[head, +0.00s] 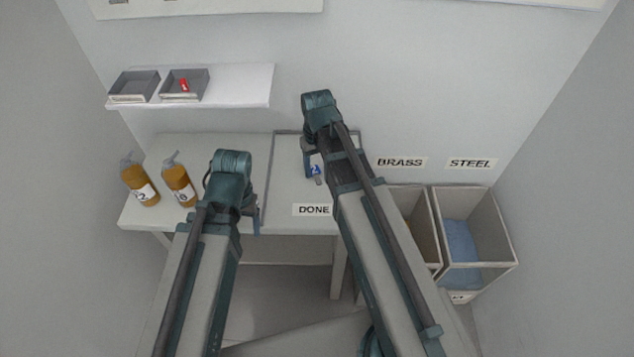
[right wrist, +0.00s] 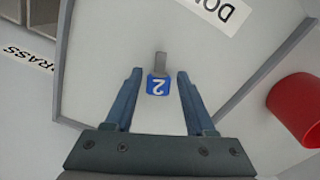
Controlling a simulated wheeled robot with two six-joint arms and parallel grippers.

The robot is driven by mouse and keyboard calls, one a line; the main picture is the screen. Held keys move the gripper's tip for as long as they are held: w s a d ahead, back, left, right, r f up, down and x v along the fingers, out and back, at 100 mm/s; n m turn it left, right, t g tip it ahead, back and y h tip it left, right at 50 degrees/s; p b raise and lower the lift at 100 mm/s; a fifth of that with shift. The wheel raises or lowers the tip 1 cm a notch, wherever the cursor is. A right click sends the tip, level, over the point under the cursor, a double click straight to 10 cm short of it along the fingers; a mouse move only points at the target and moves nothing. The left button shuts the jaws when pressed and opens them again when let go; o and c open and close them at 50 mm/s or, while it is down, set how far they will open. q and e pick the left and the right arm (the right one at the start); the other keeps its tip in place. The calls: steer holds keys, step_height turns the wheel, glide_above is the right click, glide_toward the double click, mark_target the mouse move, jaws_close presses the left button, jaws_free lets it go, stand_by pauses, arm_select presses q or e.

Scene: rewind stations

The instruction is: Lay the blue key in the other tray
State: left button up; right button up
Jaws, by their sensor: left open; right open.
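The blue key (head: 315,170) lies in the grey-rimmed DONE area (head: 268,180) on the table. It has a blue head marked 2 and a grey shaft. In the right wrist view the key (right wrist: 157,85) sits between the fingers of my right gripper (right wrist: 159,76), with a gap on each side. That gripper (head: 312,160) is open above the table. My left gripper (head: 254,222) is open near the table's front edge, left of the DONE label. On the shelf, the left tray (head: 112,90) looks empty; the right tray (head: 204,82) holds a red key (head: 184,85).
Two amber bottles (head: 140,186) stand at the table's left end. The shelf (head: 240,85) has free room on its right. The BRASS bin (head: 424,215) and STEEL bin (head: 505,235) stand at right. A red round object (right wrist: 298,108) shows in the right wrist view.

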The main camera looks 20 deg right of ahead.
step_height(320, 180, down, 2)
steer(key=shift+f+b, duration=0.25)
steer(key=shift+b, duration=0.5)
arm_select(q)
step_height(320, 180, down, 2)
steer(key=shift+f, duration=0.2)
arm_select(e)
steer(key=shift+r, duration=0.1)
jaws_close()
arm_select(q)
steer(key=shift+r, duration=0.15)
arm_select(e)
steer(key=shift+r, duration=0.15)
